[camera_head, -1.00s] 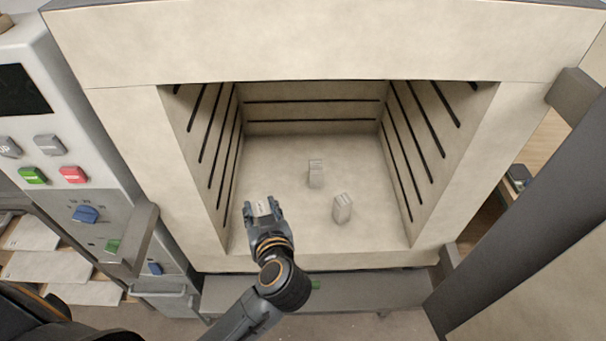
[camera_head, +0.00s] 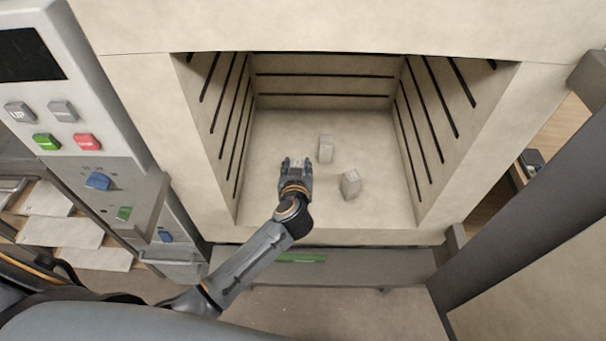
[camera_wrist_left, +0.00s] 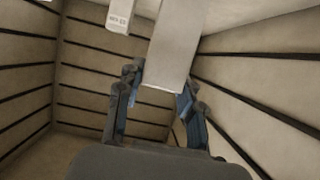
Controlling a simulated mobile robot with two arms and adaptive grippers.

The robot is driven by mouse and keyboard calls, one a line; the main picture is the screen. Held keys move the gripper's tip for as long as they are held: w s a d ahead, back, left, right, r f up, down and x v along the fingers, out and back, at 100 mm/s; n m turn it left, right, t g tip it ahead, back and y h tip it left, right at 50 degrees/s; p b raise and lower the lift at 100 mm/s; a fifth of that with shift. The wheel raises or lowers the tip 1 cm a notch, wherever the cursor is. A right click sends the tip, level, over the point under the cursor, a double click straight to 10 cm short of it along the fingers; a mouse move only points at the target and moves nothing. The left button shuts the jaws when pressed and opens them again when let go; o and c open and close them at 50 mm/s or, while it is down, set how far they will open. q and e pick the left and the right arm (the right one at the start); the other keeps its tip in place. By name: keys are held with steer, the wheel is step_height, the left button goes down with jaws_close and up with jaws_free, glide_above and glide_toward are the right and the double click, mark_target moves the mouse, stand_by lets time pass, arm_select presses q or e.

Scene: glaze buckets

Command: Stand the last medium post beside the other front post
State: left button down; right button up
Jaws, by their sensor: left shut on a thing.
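My left gripper (camera_head: 296,163) reaches into the kiln chamber and is shut on a pale grey post. In the left wrist view the held post (camera_wrist_left: 174,45) sits between the two fingers of the gripper (camera_wrist_left: 160,90). In the head view the held post is mostly hidden by the fingers. One standing post (camera_head: 326,149) is at the back, right of my gripper. It seems to be the post with small lettering (camera_wrist_left: 119,16) in the left wrist view. Another post (camera_head: 351,184) stands nearer the front, to the right of my gripper. My right gripper is not in view.
The chamber walls (camera_head: 436,130) have dark grooves on the sides and back. The kiln floor (camera_head: 385,160) is bare around the posts. The control panel (camera_head: 75,120) is at the left, and a dark door edge (camera_head: 540,200) is at the right.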

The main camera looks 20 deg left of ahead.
arm_select(q)
steer(key=shift+w+d+f, duration=0.35)
steer(key=shift+w+f, duration=0.25)
steer(key=shift+f, duration=0.15)
steer(key=shift+w+d+f+b, duration=0.15)
steer(key=shift+f+b, duration=0.15)
steer(key=shift+f, duration=0.6)
steer(key=shift+w+f+b, duration=0.1)
steer(key=shift+f+b, duration=0.15)
steer(key=shift+f, duration=0.65)
steer(key=c, duration=0.8)
jaws_free()
steer(key=shift+f, duration=0.15)
steer(key=shift+c, duration=0.2)
steer(key=p+v, duration=0.1)
steer(key=v, duration=1.1)
steer(key=shift+s, duration=0.1)
